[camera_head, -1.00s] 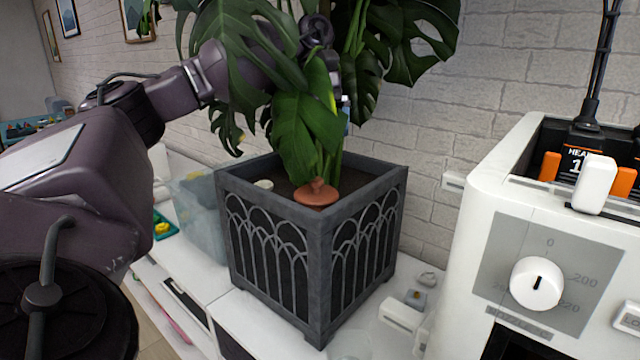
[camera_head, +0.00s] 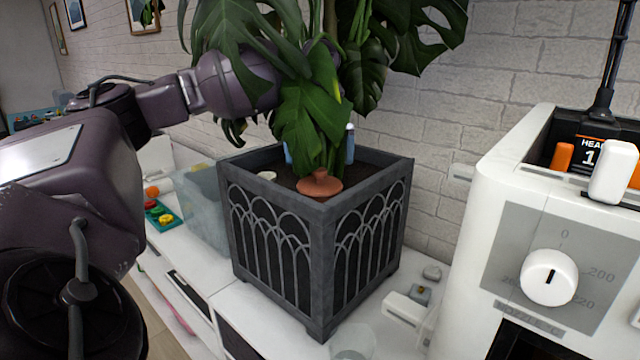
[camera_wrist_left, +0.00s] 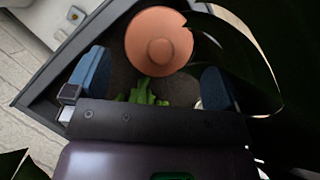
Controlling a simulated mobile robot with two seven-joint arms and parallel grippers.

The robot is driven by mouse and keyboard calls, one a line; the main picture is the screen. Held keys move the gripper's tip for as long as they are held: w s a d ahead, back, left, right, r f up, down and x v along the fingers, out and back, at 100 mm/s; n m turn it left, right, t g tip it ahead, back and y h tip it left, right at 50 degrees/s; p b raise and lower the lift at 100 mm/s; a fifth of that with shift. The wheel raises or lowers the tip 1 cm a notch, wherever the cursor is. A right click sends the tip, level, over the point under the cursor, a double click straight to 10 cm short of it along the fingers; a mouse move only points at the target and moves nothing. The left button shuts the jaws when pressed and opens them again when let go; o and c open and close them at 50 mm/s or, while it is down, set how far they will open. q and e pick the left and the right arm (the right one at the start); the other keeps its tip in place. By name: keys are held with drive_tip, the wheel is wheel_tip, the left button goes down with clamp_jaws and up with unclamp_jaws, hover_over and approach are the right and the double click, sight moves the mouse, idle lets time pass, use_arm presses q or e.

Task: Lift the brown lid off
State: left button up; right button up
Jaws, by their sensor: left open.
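The brown lid (camera_head: 319,184) is a round terracotta disc with a small knob. It lies at the front corner inside the dark grey planter (camera_head: 316,235), at the foot of the large-leaved plant. My left gripper (camera_head: 320,150) is open above the planter soil, behind the lid, with its blue fingertips partly hidden by leaves. In the left wrist view the lid (camera_wrist_left: 159,41) is seen from above, ahead of and between the spread blue fingers (camera_wrist_left: 152,82), apart from both. What lies under the lid is hidden. My right gripper is not in view.
Large leaves (camera_head: 310,105) hang around my left wrist. A translucent bin (camera_head: 202,207) stands left of the planter, and a white machine with a dial (camera_head: 548,277) stands at the right. A small pale round object (camera_head: 267,176) lies on the soil.

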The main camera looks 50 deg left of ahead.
use_arm(q)
drive_tip(key=shift+x, duration=1.85)
drive_tip(key=shift+c, duration=0.5)
drive_tip(key=c, duration=0.6)
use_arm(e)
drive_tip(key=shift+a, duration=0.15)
use_arm(q)
drive_tip(key=shift+r, duration=0.2)
wheel_tip(320, 180, up, 11)
drive_tip(key=p, duration=0.1)
wheel_tip(320, 180, up, 9)
drive_tip(key=p, duration=0.5)
hover_over(319, 168)
drive_tip(key=shift+f, duration=0.1)
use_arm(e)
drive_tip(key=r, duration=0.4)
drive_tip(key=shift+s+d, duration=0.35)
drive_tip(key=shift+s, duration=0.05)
